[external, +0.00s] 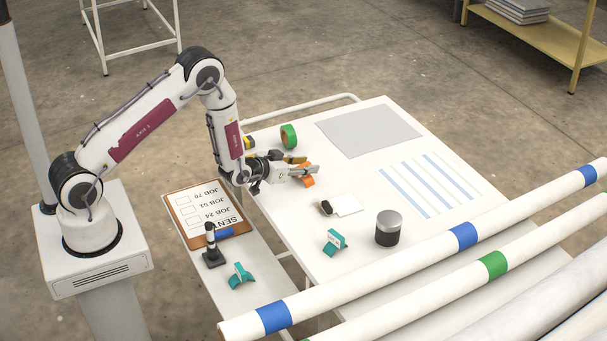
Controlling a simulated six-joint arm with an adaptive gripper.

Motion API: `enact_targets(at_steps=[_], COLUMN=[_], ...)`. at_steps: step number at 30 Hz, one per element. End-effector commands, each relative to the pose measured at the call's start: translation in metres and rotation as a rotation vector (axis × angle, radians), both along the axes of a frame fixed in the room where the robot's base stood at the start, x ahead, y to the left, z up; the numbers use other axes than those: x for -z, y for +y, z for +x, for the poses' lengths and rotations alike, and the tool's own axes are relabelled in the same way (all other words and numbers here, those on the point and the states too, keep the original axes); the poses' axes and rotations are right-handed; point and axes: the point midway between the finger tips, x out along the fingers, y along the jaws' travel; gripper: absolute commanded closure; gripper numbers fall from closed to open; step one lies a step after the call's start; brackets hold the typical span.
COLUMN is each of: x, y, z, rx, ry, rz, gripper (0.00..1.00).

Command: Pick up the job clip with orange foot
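An orange piece (308,181), likely the orange foot of the job clip, shows right beside my gripper near the left edge of the white table. The rest of that clip is mostly hidden by the gripper. My gripper (304,169) reaches in from the left, low over the table, with its fingers pointing right. I cannot tell whether the fingers touch the clip or how far apart they are. Two teal clips are also in view, one on the table (335,242) and one on the lower side shelf (240,275).
A dark canister with a grey lid (389,220), a white card (348,205) and a small dark object (326,208) lie in front. A clipboard (188,232) and a black stamp (212,250) are on the shelf. Long rolls (420,248) border the front.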

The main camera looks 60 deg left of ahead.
Motion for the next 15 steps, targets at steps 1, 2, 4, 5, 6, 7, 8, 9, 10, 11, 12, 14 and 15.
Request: enact_targets(at_steps=[1, 2, 4, 5, 6, 7, 8, 9, 10, 11, 12, 14, 15], x=[0.0, 0.0, 0.0, 0.0, 0.0, 0.0, 0.0, -0.0001, -0.0001, -0.0001, -0.0001, -0.0001, -0.0004], y=[0.0, 0.0, 0.0, 0.0, 0.0, 0.0, 0.0, 0.0, 0.0, -0.0001, -0.0001, -0.0001, -0.0001], z=[-0.0001, -0.0001, -0.0001, -0.0001, -0.0001, -0.0001, -0.0001, -0.0001, -0.0001, 0.0, 0.0, 0.0, 0.0], rx=[0.0, 0.0, 0.0, 0.0, 0.0, 0.0, 0.0, 0.0, 0.0, 0.0, 0.0, 0.0, 0.0], ry=[0.0, 0.0, 0.0, 0.0, 0.0, 0.0, 0.0, 0.0, 0.0, 0.0, 0.0, 0.0, 0.0], rz=[0.0, 0.0, 0.0, 0.0, 0.0, 0.0, 0.0, 0.0, 0.0, 0.0, 0.0, 0.0, 0.0], gripper=[0.68, 0.76, 0.94, 1.0, 1.0, 1.0, 1.0, 1.0, 1.0, 1.0, 1.0, 1.0, 1.0])
